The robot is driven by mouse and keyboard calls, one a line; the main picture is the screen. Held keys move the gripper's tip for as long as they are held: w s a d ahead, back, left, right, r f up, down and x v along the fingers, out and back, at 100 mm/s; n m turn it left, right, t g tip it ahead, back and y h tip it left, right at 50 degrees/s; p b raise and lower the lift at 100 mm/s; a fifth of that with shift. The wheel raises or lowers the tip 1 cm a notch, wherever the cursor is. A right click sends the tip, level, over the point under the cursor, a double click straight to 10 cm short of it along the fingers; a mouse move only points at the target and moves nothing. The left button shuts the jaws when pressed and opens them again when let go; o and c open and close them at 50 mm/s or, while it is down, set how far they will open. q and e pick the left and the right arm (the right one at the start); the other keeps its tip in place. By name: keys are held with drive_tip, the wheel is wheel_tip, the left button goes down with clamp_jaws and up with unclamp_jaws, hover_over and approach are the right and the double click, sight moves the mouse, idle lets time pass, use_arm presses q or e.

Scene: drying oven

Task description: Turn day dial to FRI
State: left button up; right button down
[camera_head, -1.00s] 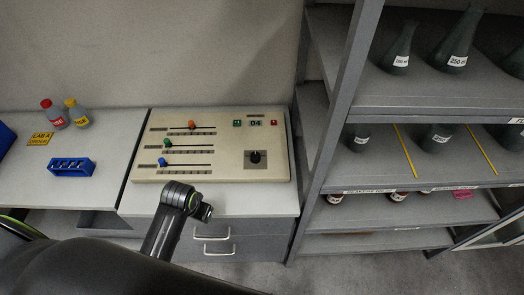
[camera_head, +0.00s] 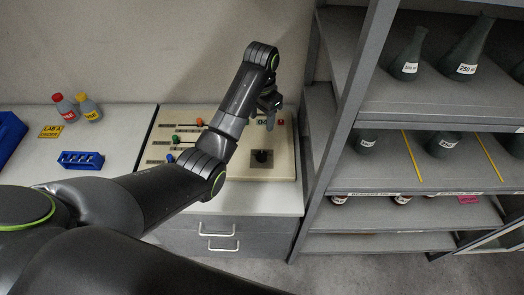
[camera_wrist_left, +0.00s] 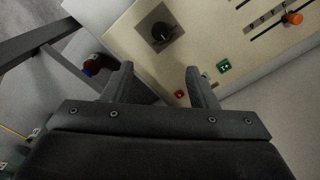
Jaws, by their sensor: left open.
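The day dial, a black round knob (camera_head: 261,156) on a grey square plate, sits at the lower right of the beige control panel (camera_head: 285,170). The dial (camera_wrist_left: 161,32) also shows in the left wrist view, above and ahead of the fingers. Its setting is too small to read. My left gripper (camera_head: 269,124) is open and empty above the panel's right part, with its fingers pointing down, apart from the dial. In the left wrist view the two fingers (camera_wrist_left: 160,88) are spread. My right gripper is not in view.
Sliders with orange (camera_head: 199,122), green and blue knobs are on the panel's left, partly hidden by my arm. A green button (camera_wrist_left: 223,65) and a red button (camera_wrist_left: 179,93) lie near the fingers. A shelf rack (camera_head: 345,90) with flasks stands close on the right.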

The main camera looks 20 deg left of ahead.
use_arm(q)
drive_tip(key=b, duration=0.6)
hover_over(262, 154)
wheel_tip(262, 154, down, 6)
wheel_tip(262, 154, down, 9)
drive_tip(key=p, duration=0.2)
drive_tip(key=shift+f+p, duration=0.2)
drive_tip(key=shift+p, duration=0.1)
drive_tip(key=shift+f, duration=0.85)
drive_tip(key=c, duration=1)
